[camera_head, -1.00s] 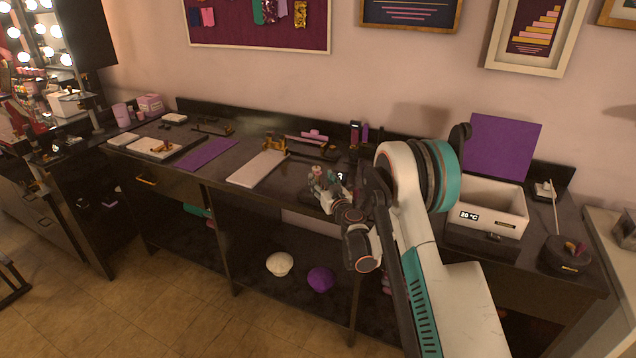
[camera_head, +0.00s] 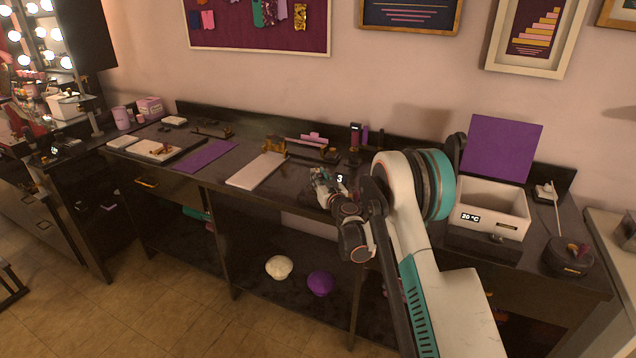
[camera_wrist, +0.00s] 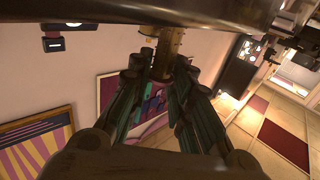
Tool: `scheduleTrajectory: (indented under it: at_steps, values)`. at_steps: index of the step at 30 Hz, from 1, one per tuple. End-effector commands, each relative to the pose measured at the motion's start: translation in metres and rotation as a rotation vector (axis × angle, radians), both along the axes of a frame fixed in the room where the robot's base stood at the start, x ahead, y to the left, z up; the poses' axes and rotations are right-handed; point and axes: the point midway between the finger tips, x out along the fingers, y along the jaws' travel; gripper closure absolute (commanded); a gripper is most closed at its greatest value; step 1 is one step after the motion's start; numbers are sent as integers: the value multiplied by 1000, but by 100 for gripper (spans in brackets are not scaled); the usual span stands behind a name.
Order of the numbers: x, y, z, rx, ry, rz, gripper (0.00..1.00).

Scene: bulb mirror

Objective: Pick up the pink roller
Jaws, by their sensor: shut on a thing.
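My gripper (camera_head: 322,182) is low over the dark counter, right of the white board. In the wrist view its fingertips (camera_wrist: 162,68) are closed around a brass-coloured cylinder (camera_wrist: 167,46), which stands out beyond them toward the dark counter. I cannot tell whether this cylinder is part of the pink roller. In the head view my gripper hides what it holds. A pink bar (camera_head: 314,139) shows at the back of the counter, on a dark and gold device behind my gripper; it is too small to identify.
The counter (camera_head: 216,172) holds a white board (camera_head: 256,171), a purple mat (camera_head: 207,156) and a tray (camera_head: 160,150) at left. A white box (camera_head: 493,205) with a raised purple lid (camera_head: 500,148) stands right of my arm. A round dark container (camera_head: 566,258) is farther right.

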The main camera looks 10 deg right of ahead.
Motion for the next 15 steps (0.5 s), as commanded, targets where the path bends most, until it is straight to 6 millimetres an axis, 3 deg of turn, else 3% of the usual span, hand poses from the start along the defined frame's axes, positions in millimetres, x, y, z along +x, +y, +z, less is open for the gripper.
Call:
scheduleTrajectory:
  at_steps: [8,15]
  values:
    - [0,0,7,0,0,0,97]
    - [0,0,42,0,0,0,97]
